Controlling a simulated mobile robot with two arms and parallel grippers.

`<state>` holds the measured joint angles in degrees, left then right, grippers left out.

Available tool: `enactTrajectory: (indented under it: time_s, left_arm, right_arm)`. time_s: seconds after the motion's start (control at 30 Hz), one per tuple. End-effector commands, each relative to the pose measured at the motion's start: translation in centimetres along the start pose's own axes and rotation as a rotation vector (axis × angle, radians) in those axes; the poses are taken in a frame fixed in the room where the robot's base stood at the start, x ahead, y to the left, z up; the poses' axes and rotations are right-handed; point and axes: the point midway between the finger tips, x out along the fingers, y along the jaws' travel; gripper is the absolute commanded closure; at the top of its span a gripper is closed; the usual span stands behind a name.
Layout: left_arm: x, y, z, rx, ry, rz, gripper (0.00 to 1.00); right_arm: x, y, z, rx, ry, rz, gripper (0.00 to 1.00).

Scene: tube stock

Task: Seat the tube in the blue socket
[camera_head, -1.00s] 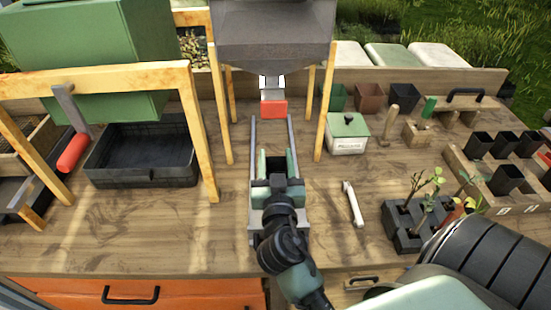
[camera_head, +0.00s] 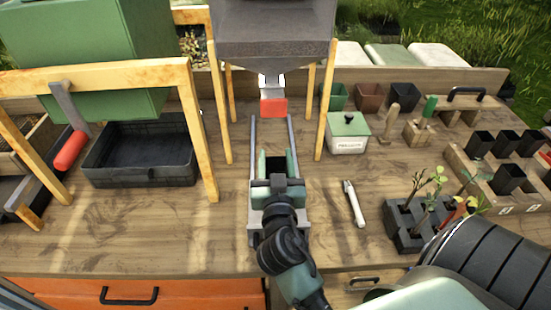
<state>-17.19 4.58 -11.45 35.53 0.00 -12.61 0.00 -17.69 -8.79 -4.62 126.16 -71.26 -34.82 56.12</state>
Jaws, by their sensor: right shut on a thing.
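My right gripper (camera_head: 278,162) reaches into the middle of the bench. It is shut on a dark thing, probably a black tube (camera_head: 277,167), showing between its green fingers. The gripper is over a grey metal rail frame (camera_head: 254,145), in front of the hopper's red-tipped outlet. My wrist hides most of the held thing and the area below it, so I cannot tell whether it is seated. I make out no blue socket. My left gripper is not in view.
A hopper (camera_head: 275,35) on wooden legs stands behind the rails. A black tray (camera_head: 140,165) lies left under a wooden frame. A white tool (camera_head: 354,204), a lidded box (camera_head: 347,135), a seedling tray (camera_head: 405,222) and a tube rack (camera_head: 462,168) are right. Bare bench lies left of the rails.

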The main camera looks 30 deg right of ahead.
Motion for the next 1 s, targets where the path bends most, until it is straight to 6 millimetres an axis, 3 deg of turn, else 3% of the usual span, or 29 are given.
enactTrajectory:
  time_s: [0.27,0.3,0.37,0.7,1.0]
  left_arm:
    - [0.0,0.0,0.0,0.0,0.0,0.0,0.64]
    - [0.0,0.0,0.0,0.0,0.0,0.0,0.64]
    - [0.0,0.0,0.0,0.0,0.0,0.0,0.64]
    - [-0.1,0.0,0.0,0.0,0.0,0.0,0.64]
    - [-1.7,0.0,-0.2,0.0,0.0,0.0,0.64]
  right_arm:
    - [0.0,0.0,0.0,0.0,0.0,0.0,0.93]
    - [0.0,0.0,0.0,0.0,0.0,0.0,0.47]
    - [0.0,0.0,0.0,0.0,0.0,0.0,0.31]
    - [0.0,0.0,-0.1,0.0,0.0,0.0,0.3]
    - [0.0,0.0,-2.3,0.001,0.001,0.001,0.3]
